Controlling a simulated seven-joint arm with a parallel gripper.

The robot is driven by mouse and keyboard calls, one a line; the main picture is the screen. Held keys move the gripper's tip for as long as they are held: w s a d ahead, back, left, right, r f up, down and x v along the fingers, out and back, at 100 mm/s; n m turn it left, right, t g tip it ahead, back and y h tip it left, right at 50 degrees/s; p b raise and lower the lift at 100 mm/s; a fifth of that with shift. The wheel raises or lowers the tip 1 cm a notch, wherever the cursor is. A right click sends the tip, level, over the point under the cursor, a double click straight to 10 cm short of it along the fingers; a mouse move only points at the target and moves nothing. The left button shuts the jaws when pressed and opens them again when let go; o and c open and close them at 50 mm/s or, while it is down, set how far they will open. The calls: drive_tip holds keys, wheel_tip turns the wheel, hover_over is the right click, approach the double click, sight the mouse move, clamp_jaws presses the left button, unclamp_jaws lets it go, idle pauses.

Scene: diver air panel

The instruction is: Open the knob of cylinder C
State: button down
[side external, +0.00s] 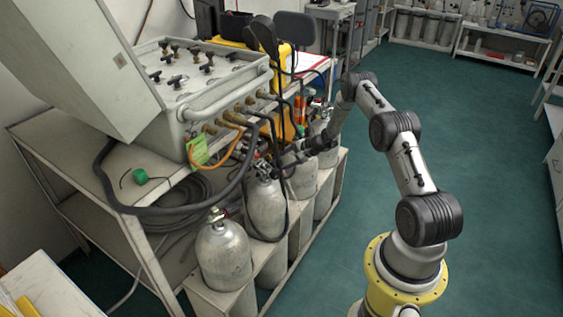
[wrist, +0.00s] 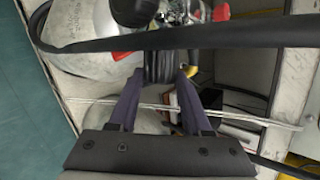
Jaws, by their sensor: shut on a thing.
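Several grey air cylinders stand in a row on the rack in the side external view; no letter is readable, so I cannot tell by marking which is C. My gripper (side external: 299,154) is among the valves and hoses at the top of a cylinder (side external: 301,179) behind the front two. In the wrist view, my gripper (wrist: 162,76) has its two fingers shut on a black ribbed knob (wrist: 163,66). A grey cylinder (wrist: 82,25) with faint writing lies to the left of the knob. A black hose crosses above the fingers and partly hides the valve.
The front cylinder (side external: 223,252) and the second cylinder (side external: 265,208) stand nearer the camera. A grey control panel (side external: 205,85) with black knobs sits on the bench, with hoses hanging from it close to my gripper. The green floor (side external: 480,130) to the right is clear.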

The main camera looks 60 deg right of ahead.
drive_tip(key=shift+s+f+t, duration=0.1)
drive_tip(key=shift+s+t, duration=0.05)
drive_tip(key=shift+t, duration=0.65)
drive_tip(key=shift+c, duration=1.7)
unclamp_jaws()
drive_tip(key=v, duration=1.3)
drive_tip(key=shift+s+r, duration=0.2)
drive_tip(key=shift+s, duration=0.15)
drive_tip(key=shift+a, duration=0.1)
